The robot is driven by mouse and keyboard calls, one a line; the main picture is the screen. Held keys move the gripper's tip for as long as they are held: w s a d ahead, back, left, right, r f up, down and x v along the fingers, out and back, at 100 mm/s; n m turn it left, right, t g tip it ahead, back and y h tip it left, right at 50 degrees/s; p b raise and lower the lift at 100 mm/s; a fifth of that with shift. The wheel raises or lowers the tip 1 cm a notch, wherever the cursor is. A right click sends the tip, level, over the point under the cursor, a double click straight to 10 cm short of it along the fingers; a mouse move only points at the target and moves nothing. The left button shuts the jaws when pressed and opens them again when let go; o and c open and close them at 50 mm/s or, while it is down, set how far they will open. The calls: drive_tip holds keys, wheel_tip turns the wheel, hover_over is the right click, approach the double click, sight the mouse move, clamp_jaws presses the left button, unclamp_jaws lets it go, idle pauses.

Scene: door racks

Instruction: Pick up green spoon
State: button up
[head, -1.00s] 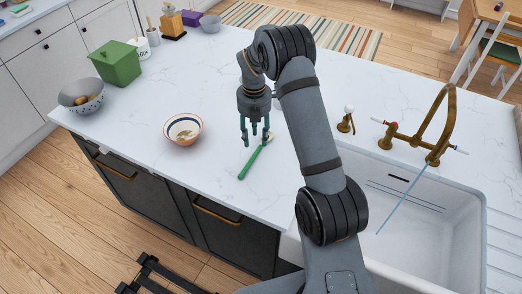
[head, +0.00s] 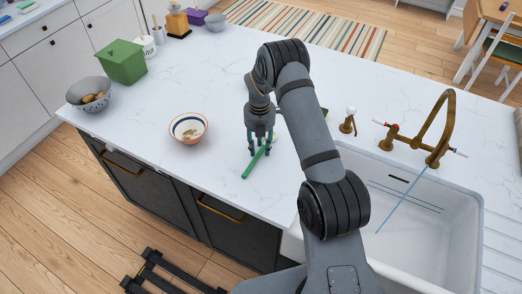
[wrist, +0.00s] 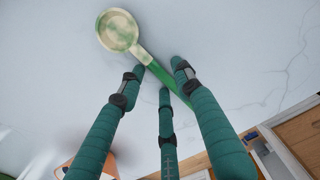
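The green spoon (head: 253,164) lies on the white countertop; in the head view its green handle shows below my gripper, and its bowl end is hidden. In the wrist view the spoon (wrist: 148,62) shows a pale cream bowl at the upper left and a green handle running down to the right between my fingers. My gripper (head: 260,147) has three teal fingers pointing down over the handle. In the wrist view the gripper (wrist: 160,80) is open, with its fingertips spread around the handle. I cannot tell whether any fingertip touches it.
A patterned bowl (head: 188,128) stands left of my gripper. A grey colander (head: 90,94) and a green box (head: 123,62) stand farther left. The sink (head: 425,215) and brass faucet (head: 437,130) are on the right. The countertop around the spoon is mostly clear.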

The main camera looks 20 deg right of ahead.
clamp_jaws()
drive_tip(key=shift+r, duration=0.15)
idle(0.4)
